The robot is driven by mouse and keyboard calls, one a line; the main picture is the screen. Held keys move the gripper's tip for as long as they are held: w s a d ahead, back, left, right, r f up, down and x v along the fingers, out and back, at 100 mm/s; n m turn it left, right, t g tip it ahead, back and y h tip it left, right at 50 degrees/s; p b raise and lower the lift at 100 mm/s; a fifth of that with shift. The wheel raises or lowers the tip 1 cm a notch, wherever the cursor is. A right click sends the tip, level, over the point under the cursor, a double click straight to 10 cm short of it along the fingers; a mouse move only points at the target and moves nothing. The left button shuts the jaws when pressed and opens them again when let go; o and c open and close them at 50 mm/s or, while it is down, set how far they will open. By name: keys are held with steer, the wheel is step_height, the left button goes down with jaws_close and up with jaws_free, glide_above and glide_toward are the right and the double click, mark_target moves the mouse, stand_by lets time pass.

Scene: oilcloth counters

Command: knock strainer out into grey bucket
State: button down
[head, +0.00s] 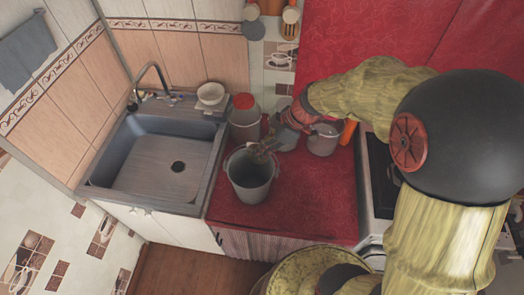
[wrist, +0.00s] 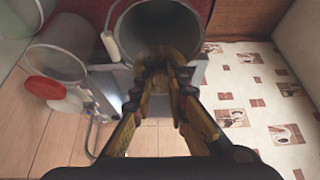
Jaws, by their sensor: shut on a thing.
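The grey bucket (head: 250,190) stands upright and open on the red counter, right of the sink. My gripper (head: 262,152) is over the bucket's back right rim, pointing down towards its mouth.
A clear jar with a red lid (head: 244,101) stands close behind the bucket. A grey pot (head: 322,143) stands to the right, near the stove. A white bowl (head: 210,94) is at the sink's back corner. The counter's front (head: 300,205) is clear.

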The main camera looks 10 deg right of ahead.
steer(key=shift+s+d+f+t+y+b, duration=0.15)
steer(key=shift+f+y+b, duration=0.3)
steer(key=shift+b, duration=0.45)
steer(key=shift+w+d+f+t+y+b, duration=0.2)
steer(key=shift+f+b, duration=0.3)
steer(key=shift+b, duration=0.35)
steer(key=y+b, duration=0.1)
steer(key=t+y+b, duration=0.1)
steer(key=shift+s+d+f+b, duration=0.25)
steer(key=shift+f+b, duration=0.05)
steer(key=shift+b, duration=0.05)
steer(key=f+y+b, duration=0.1)
steer(key=y+b, duration=0.1)
steer(key=b, duration=0.2)
steer(key=d+t+y+b, duration=0.1)
steer(key=y+b, duration=0.1)
steer(key=b, duration=0.3)
steer(key=f+t+y+b, duration=0.1)
steer(key=y+b, duration=0.1)
steer(key=b, duration=0.3)
steer(key=shift+s+d+f+y, duration=0.15)
steer(key=shift+s+f+y, duration=0.15)
steer(key=shift+y, duration=0.05)
steer(key=shift+t+b, duration=0.25)
steer(key=shift+b, duration=0.05)
steer(key=shift+r+y+b, duration=0.1)
steer(key=shift+y+b, duration=0.2)
